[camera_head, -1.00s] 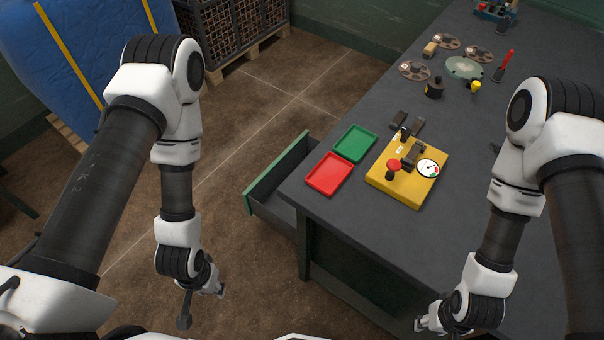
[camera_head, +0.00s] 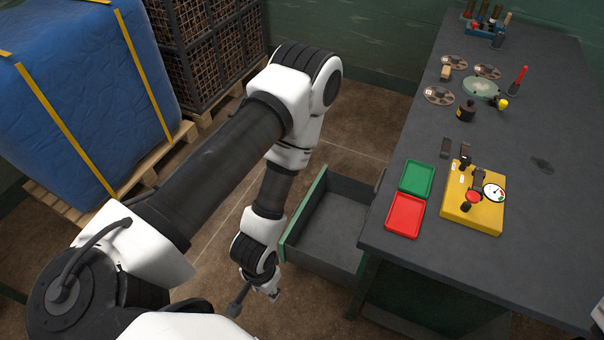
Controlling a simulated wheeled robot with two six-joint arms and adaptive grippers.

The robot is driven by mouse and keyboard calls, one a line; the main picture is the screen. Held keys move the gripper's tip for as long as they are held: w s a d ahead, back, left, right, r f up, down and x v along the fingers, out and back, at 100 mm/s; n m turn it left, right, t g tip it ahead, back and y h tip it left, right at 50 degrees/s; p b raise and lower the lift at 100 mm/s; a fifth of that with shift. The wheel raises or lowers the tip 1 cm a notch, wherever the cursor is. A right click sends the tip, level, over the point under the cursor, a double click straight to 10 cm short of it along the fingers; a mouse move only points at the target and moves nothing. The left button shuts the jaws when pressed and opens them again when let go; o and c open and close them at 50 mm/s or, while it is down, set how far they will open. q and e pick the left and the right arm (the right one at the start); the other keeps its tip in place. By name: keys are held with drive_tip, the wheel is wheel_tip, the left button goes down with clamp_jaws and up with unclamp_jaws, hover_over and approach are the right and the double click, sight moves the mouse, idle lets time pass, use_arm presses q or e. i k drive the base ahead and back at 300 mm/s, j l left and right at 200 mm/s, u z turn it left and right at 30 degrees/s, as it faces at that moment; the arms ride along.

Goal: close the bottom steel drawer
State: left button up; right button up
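A steel drawer (camera_head: 331,222) with a green front panel (camera_head: 304,214) stands pulled out from the left side of the workbench, low down. Its dark grey inside looks empty. Whether other drawers sit above it is hidden by the bench top. My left gripper (camera_head: 271,291) hangs low, just in front of the drawer's near-left corner in the picture, apart from it as far as I can tell. Its fingers are too small to tell open from shut, and I see nothing held. My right gripper is out of view; only a sliver of my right arm shows at the right edge.
The dark workbench (camera_head: 540,130) carries a green tray (camera_head: 417,179), a red tray (camera_head: 405,216) and a yellow gauge box (camera_head: 472,212). A blue bulk bag (camera_head: 85,110) on a pallet and stacked crates (camera_head: 205,45) stand behind left. Floor left of the drawer is clear.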

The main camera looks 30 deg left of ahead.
sight(322, 238)
drive_tip(key=k+j, duration=0.1)
drive_tip(key=j, duration=0.35)
drive_tip(key=k+j, duration=0.15)
drive_tip(key=j, duration=0.25)
drive_tip(key=k+j+z, duration=0.1)
drive_tip(key=j, duration=0.35)
drive_tip(key=k+j, duration=0.15)
drive_tip(key=j, duration=0.25)
drive_tip(key=k+j+z, duration=0.1)
drive_tip(key=j, duration=0.3)
drive_tip(key=k+j, duration=0.15)
drive_tip(key=j, duration=0.3)
drive_tip(key=k+j, duration=0.15)
drive_tip(key=j, duration=0.25)
drive_tip(key=i+j+z, duration=0.35)
drive_tip(key=j, duration=0.4)
drive_tip(key=i+j+z, duration=0.2)
drive_tip(key=j, duration=0.2)
drive_tip(key=i+j+z, duration=0.7)
drive_tip(key=k+j, duration=0.05)
drive_tip(key=k, duration=0.05)
